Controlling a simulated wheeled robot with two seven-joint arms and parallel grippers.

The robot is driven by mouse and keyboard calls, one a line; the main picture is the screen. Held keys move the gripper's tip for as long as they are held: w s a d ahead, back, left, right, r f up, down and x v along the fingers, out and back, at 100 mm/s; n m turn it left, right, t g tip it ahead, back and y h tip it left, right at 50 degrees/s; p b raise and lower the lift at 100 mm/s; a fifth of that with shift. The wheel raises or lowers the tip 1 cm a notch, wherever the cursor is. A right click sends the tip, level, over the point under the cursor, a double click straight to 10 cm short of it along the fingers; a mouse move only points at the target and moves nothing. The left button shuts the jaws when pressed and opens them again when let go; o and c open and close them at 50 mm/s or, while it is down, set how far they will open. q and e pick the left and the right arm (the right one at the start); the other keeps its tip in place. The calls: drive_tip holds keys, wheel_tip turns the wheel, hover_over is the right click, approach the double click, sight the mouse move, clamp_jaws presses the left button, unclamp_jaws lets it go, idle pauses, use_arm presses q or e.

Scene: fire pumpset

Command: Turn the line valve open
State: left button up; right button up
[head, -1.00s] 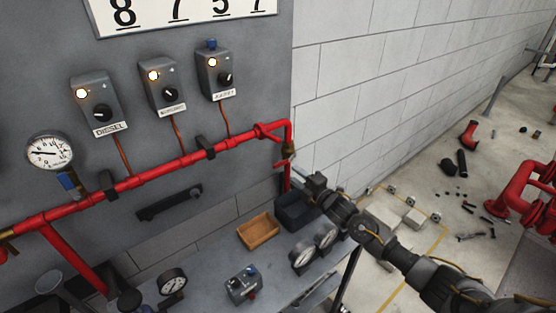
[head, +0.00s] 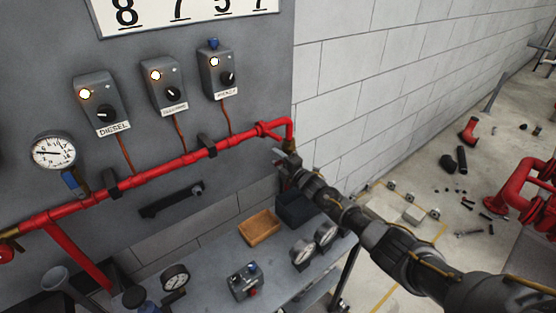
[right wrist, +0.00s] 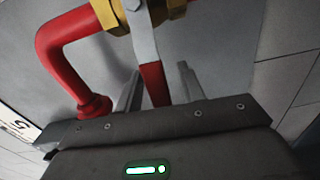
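The line valve shows in the right wrist view as a brass body (right wrist: 168,12) on the red pipe. Its lever has a bare metal upper part (right wrist: 143,35) and a red grip (right wrist: 154,84) pointing down in that picture. My right gripper (right wrist: 160,82) is open, with one finger on each side of the red grip and gaps visible. In the head view my right gripper (head: 282,163) is at the right end of the red pipe, just below the bend, and hides most of the valve. My left gripper is not in view.
The red pipe (head: 185,160) runs along the grey panel, below control boxes (head: 100,102) and beside a gauge (head: 53,151). Below is a bench with a wooden tray (head: 260,228), a dark bin (head: 297,210) and loose gauges (head: 304,254). A block wall stands right of the panel.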

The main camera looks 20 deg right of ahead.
clamp_jaws()
drive_tip(key=shift+r, duration=0.1)
idle(0.3)
drive_tip(key=shift+w+d+r+m, duration=0.1)
drive_tip(key=shift+d+r+m, duration=0.15)
drive_tip(key=shift+r+m, duration=0.65)
drive_tip(key=shift+w+d+r+m, duration=0.1)
drive_tip(key=shift+d+r+m, duration=0.25)
drive_tip(key=shift+m, duration=1.1)
drive_tip(key=shift+w+d+r+m, duration=0.15)
drive_tip(key=shift+r+m, duration=0.6)
drive_tip(key=shift+m, duration=0.4)
unclamp_jaws()
drive_tip(key=shift+s, duration=0.1)
